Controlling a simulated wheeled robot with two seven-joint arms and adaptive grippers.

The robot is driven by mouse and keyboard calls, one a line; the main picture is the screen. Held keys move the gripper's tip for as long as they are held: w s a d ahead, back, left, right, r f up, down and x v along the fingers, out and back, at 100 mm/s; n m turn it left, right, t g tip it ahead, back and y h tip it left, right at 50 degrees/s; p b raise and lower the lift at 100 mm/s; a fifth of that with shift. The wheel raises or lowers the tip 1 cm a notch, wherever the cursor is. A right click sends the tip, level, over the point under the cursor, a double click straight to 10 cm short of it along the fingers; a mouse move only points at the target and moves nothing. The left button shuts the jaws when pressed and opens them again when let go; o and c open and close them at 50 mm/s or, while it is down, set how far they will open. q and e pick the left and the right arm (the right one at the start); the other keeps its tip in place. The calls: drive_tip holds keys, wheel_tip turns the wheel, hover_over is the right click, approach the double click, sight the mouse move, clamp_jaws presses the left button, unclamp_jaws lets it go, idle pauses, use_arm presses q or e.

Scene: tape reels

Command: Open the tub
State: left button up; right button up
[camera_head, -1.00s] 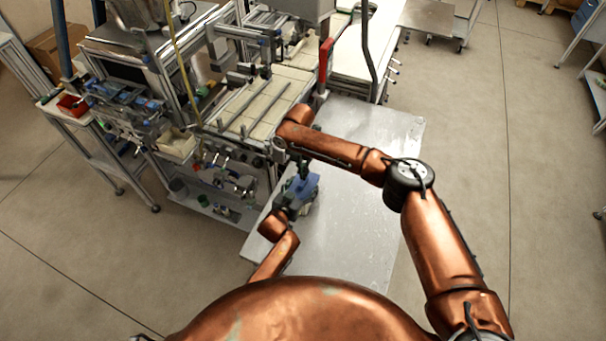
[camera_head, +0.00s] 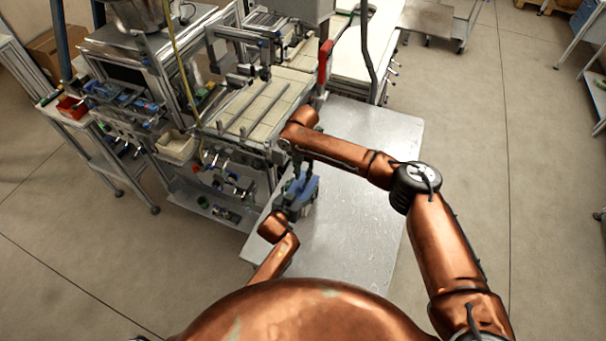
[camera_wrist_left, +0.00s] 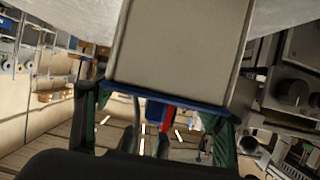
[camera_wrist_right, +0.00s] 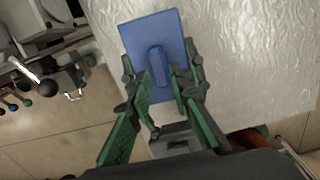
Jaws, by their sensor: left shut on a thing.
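The grey tub with a blue lid is on the metal table; in the left wrist view the tub's grey wall (camera_wrist_left: 180,45) fills the top middle, with the blue lid edge (camera_wrist_left: 190,107) along it. My left gripper (camera_wrist_left: 155,110) is shut on the tub, a finger on either side. In the right wrist view the flat blue lid (camera_wrist_right: 147,30) has a raised handle (camera_wrist_right: 158,65). My right gripper (camera_wrist_right: 160,82) is open above the lid, its fingers on either side of the handle. In the head view the blue lid (camera_head: 310,190) is partly hidden by my grippers.
The metal table (camera_head: 350,235) is bare to the right of and in front of the tub. A machine with rails (camera_head: 255,105) stands close behind and to the left. A red handle (camera_head: 324,60) rises beyond the table's far edge.

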sight(303, 182)
drive_tip(key=shift+r, duration=0.1)
wheel_tip(303, 182, up, 12)
idle(0.5)
use_arm(q)
drive_tip(key=o, duration=1.8)
drive_tip(key=shift+c, duration=0.2)
